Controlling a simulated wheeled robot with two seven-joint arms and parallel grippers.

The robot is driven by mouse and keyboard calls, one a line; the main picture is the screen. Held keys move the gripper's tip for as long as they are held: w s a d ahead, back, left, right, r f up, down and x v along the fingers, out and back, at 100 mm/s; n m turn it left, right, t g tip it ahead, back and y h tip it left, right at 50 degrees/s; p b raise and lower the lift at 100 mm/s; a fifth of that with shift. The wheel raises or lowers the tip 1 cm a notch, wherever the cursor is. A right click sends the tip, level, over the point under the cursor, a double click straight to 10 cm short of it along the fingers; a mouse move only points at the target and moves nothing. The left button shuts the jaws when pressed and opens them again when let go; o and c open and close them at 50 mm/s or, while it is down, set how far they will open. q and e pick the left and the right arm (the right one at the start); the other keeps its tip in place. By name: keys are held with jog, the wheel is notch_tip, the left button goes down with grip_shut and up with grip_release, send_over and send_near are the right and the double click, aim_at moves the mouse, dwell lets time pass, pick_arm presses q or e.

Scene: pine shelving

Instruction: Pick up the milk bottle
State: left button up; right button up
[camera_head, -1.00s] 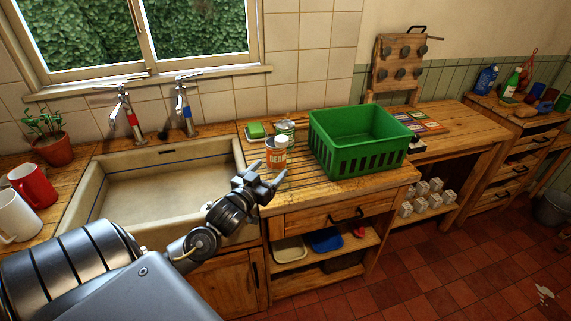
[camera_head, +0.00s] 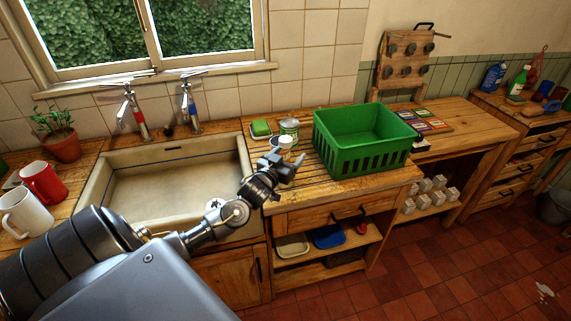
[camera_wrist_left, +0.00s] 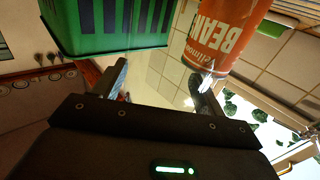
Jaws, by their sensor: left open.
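I cannot make out a milk bottle in either view. My left gripper (camera_head: 286,162) is open and empty over the wooden counter beside the sink. In the head view it covers most of an orange container, whose white top (camera_head: 286,142) shows just behind it. In the left wrist view, an orange container lettered "BEANS" (camera_wrist_left: 222,32) is at the upper right, by one finger of the open left gripper (camera_wrist_left: 162,76). I cannot tell whether they touch. My right gripper is not in view.
A green crate (camera_head: 348,161) stands right of the gripper. A tin (camera_head: 290,127) and a green sponge (camera_head: 261,128) are behind. The sink (camera_head: 172,190) is left, with mugs and a plant beyond. Blue (camera_head: 493,77) and green (camera_head: 518,82) bottles stand at far right.

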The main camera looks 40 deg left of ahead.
aim_at(287, 147)
pick_arm(q)
jog(key=shift+c, duration=1)
jog(key=c, duration=0.7)
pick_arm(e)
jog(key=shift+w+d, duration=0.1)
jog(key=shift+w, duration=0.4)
pick_arm(q)
jog(key=shift+r+b, duration=0.35)
jog(key=shift+r, duration=0.1)
jog(key=r, duration=0.1)
jog(key=r+b, duration=0.1)
jog(key=r, duration=0.1)
jog(key=shift+s+a, duration=0.1)
jog(key=shift+s, duration=0.2)
jog(key=s+r, duration=0.1)
jog(key=r, duration=0.1)
jog(key=s+a+r, duration=0.1)
jog(key=s+r, duration=0.1)
jog(key=shift+s+b, duration=0.2)
jog(key=shift+b, duration=0.15)
jog(key=s+a+r, duration=0.2)
jog(key=s+r, duration=0.3)
jog(key=s, duration=0.4)
jog(key=shift+s+a+b, duration=0.25)
jog(key=shift+s+b, duration=0.05)
jog(key=shift+b, duration=0.1)
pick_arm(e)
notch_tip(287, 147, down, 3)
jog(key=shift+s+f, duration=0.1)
